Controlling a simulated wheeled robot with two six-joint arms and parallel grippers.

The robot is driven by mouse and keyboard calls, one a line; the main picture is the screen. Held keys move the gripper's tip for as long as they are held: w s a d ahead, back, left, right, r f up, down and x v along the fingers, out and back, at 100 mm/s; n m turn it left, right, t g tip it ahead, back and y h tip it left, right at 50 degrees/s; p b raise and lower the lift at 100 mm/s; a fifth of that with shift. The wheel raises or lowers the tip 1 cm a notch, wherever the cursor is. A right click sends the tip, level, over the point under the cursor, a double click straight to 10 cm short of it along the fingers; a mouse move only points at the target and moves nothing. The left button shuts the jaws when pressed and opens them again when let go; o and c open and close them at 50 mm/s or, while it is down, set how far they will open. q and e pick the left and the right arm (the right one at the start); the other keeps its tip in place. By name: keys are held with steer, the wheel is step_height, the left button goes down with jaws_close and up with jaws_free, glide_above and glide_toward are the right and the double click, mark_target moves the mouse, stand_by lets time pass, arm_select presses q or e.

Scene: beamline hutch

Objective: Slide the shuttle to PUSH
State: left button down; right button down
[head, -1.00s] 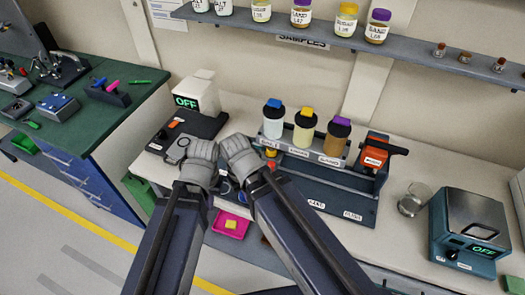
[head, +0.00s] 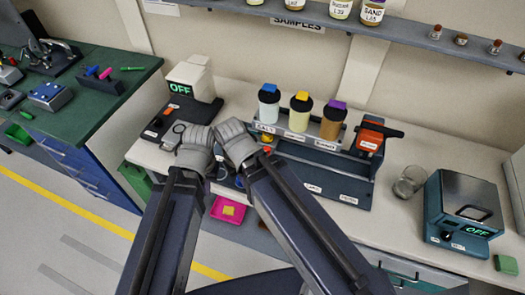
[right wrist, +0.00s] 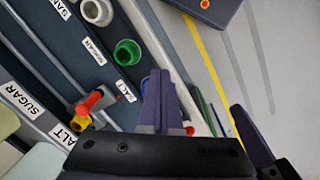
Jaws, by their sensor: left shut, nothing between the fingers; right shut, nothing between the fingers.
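The dispensing rail (head: 335,190) lies along the bench with labelled stations. I take the shuttle to be the small piece with a red knob (right wrist: 90,102) and yellow part, near the SALT end in the right wrist view; the arms partly hide that end in the head view. An orange block with a black handle (head: 370,136) stands at the rail's right end; its label is too small to read. My left gripper (head: 197,140) and right gripper (head: 234,138) are side by side left of the rail, fingertips hidden. The right fingers (right wrist: 165,105) show shut and empty, apart from the red knob.
Three capped bottles (head: 300,112) stand in the rack behind the rail. A scale reading OFF (head: 190,82) is behind my left gripper. A pink tray (head: 232,210) is below my wrists. A glass beaker (head: 408,181) and a teal device (head: 462,208) stand to the right.

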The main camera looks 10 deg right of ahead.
mark_target(268, 148)
steer(key=c, duration=1.4)
jaws_free()
steer(key=shift+w+d+r, duration=0.1)
steer(key=shift+w, duration=0.15)
steer(key=shift+c, duration=0.2)
steer(key=o, duration=0.4)
steer(key=w+d+m, duration=0.1)
steer(key=w, duration=0.1)
steer(key=w+d+r+m+p, duration=0.1)
steer(key=w+d, duration=0.1)
steer(key=w, duration=0.1)
steer(key=w+d+m+p, duration=0.1)
steer(key=w, duration=0.2)
steer(key=shift+w+d+r+y, duration=0.1)
steer(key=shift+d+r+y, duration=0.2)
steer(key=shift+d, duration=0.05)
steer(key=shift+o, duration=1.4)
steer(key=w+d+m, duration=0.2)
steer(key=w+d, duration=0.1)
steer(key=w+d+m, duration=0.1)
steer(key=d, duration=0.1)
steer(key=shift+w+d+r+y+p, duration=0.15)
steer(key=shift+w+r+y+p, duration=0.15)
steer(key=shift+w+r+p, duration=0.1)
step_height(268, 148, down, 8)
steer(key=b, duration=0.8)
steer(key=shift+s, duration=0.1)
steer(key=shift+r, duration=0.1)
jaws_close()
